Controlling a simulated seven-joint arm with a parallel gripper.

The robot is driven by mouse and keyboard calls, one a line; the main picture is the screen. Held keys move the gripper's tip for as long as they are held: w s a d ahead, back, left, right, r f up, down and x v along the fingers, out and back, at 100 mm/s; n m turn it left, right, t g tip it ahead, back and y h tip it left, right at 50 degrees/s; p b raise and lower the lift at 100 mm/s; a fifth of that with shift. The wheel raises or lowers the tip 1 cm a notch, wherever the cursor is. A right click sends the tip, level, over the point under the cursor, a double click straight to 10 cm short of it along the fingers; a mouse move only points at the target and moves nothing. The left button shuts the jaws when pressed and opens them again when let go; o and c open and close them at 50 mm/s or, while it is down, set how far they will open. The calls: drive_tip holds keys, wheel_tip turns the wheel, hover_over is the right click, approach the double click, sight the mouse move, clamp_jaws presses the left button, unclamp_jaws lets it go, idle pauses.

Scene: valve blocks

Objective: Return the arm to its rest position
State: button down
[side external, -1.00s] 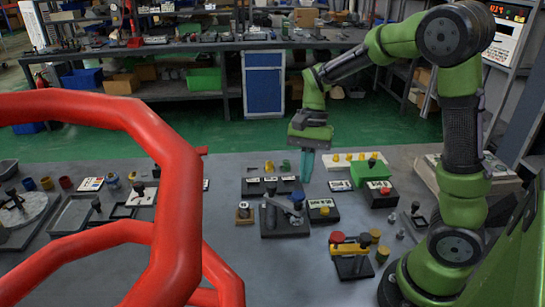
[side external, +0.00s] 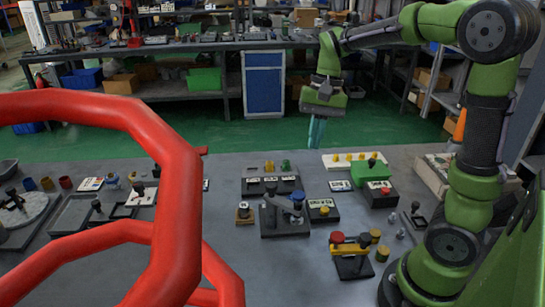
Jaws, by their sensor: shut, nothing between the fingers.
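My gripper (side external: 317,133) hangs from the green arm over the far edge of the table (side external: 225,190), its teal fingers pointing down. The fingers look shut, with nothing between them. It is raised clear of the blocks below and touches none of them.
A strip with yellow pegs (side external: 352,160) lies behind. Large red tubing (side external: 180,195) blocks the left foreground. The front middle table is clear.

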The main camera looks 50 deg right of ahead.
drive_tip(key=s+a+r+n+t, duration=0.2)
drive_tip(key=s+a+n+t, duration=0.4)
drive_tip(key=s+a, duration=0.3)
drive_tip(key=shift+a+r+t+h, duration=0.3)
drive_tip(key=shift+a+r+t, duration=0.1)
drive_tip(key=shift+a+t, duration=0.2)
drive_tip(key=c, duration=1.8)
unclamp_jaws()
